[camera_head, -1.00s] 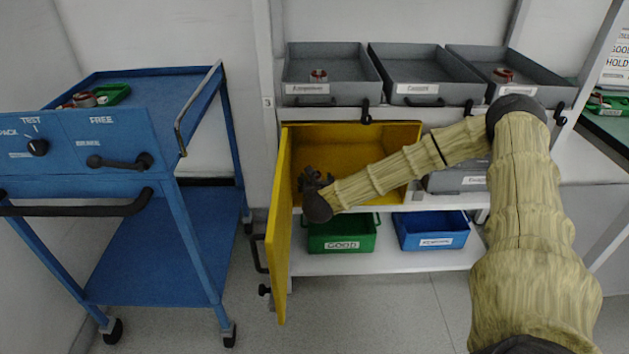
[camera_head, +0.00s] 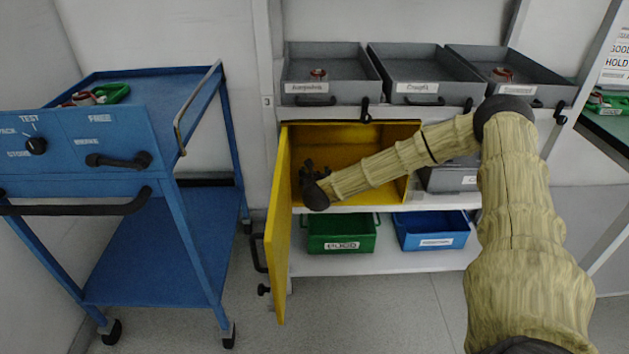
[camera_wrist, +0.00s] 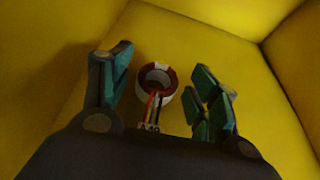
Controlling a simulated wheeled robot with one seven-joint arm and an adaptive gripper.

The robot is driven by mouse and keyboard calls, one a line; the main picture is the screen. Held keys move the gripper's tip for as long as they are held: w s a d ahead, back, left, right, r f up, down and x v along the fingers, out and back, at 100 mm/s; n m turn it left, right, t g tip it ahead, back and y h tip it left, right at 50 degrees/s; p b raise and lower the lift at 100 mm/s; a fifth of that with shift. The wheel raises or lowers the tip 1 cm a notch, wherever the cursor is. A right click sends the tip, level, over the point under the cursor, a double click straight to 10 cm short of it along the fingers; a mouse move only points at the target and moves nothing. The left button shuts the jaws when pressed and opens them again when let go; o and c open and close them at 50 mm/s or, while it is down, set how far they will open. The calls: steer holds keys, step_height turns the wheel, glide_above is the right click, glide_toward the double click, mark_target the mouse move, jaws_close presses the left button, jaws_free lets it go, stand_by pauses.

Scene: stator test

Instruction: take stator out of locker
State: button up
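The yellow locker (camera_head: 345,138) stands with its door (camera_head: 278,225) swung open to the left. My gripper (camera_head: 312,178) is inside the locker opening. In the wrist view my gripper (camera_wrist: 160,88) is open, with one finger on each side of the stator. The stator (camera_wrist: 155,82) is a red and white ring with coloured wires running toward my palm. It rests on the yellow locker floor between the fingers, with a visible space on both sides. In the head view the stator is not visible.
Grey bins (camera_head: 325,75) line the shelf above the locker. A green bin (camera_head: 342,232) and a blue bin (camera_head: 432,230) sit on the shelf below. A blue cart (camera_head: 150,190) stands to the left, carrying several parts. The locker walls are close around my gripper.

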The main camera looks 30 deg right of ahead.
steer(key=c, duration=0.8)
steer(key=shift+r, duration=0.15)
